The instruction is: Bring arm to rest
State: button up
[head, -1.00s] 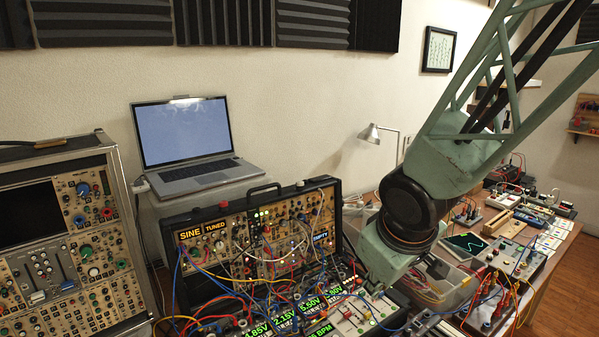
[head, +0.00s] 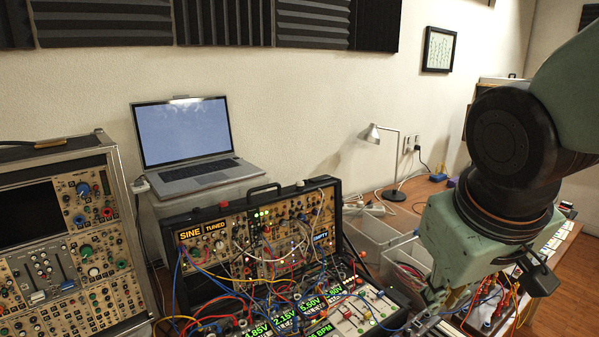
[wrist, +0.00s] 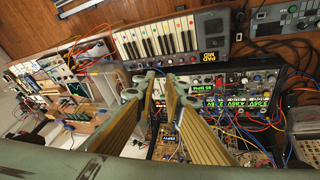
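My gripper shows in the wrist view (wrist: 157,84) with two yellowish fingers ending in pale green tips. The tips stand apart with a gap between them, and nothing is held there. In the head view my green and black arm comes in from the right and hangs over the bench, right of the modular synth case (head: 262,240). My gripper's fingers are only partly seen there, low near the right end of the fader panel (head: 352,315). In the wrist view, the black and white keyboard (wrist: 165,38) lies beyond the fingertips.
A laptop (head: 190,150) stands on the left behind the case. Another synth rack (head: 75,240) is at far left. Clear bins (head: 375,238) and a desk lamp (head: 372,134) stand left of my arm. Loose patch cables (head: 245,290) hang across the case front.

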jog(key=s+a+r+m, duration=0.1)
jog(key=s+r, duration=0.1)
jog(key=s, duration=0.5)
jog(key=s+a+r+m+y, duration=0.1)
jog(key=s+r, duration=0.1)
jog(key=s, duration=0.5)
jog(key=shift+s+m+g, duration=0.15)
jog(key=shift+m+g, duration=0.15)
jog(key=shift+r, duration=0.1)
